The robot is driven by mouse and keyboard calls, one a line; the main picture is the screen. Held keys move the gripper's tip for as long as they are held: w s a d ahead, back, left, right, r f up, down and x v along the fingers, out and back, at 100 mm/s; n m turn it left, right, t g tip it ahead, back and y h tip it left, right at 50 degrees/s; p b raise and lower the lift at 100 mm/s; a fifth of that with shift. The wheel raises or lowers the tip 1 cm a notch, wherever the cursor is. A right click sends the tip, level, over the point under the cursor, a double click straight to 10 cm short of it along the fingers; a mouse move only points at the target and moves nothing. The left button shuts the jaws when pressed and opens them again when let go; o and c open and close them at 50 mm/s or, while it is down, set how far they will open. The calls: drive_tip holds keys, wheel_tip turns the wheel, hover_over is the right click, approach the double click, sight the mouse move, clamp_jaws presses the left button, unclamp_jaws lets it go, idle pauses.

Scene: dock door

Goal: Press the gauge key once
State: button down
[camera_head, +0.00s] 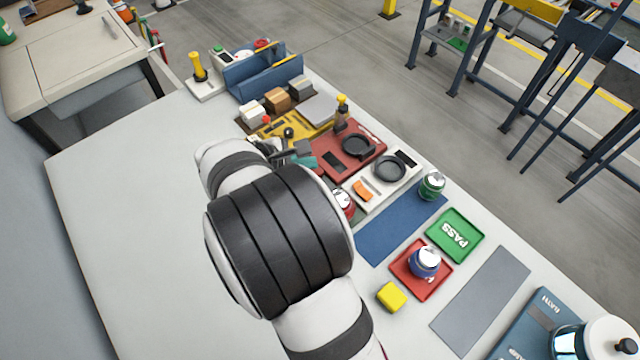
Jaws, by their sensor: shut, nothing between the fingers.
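A white panel (407,174) lies right of centre. It carries a round black plate (389,168), a small dark display (406,158) and an orange key (363,190). Left of it, a red panel (372,133) has another round black plate (358,146) and a dark rectangle. I cannot tell by label which key is the gauge key. My gripper (290,153) shows only in part beyond my arm, near the left edge of the red panel and apart from the orange key. It is shut and empty. Its fingertips are hard to make out.
A red gauge-like can (344,202) sits close to my arm. A green can (432,185), blue mat (398,225), green PASS tray (456,235), red tray (407,284) and yellow block (391,297) lie rightward. A yellow panel (267,129) and blue bin (262,76) stand behind.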

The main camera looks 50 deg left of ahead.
drive_tip(key=shift+f, duration=0.1)
drive_tip(key=shift+f, duration=4.35)
drive_tip(key=shift+f, duration=0.4)
drive_tip(key=shift+f, duration=0.45)
drive_tip(key=shift+d+r, duration=0.1)
drive_tip(key=shift+r, duration=0.8)
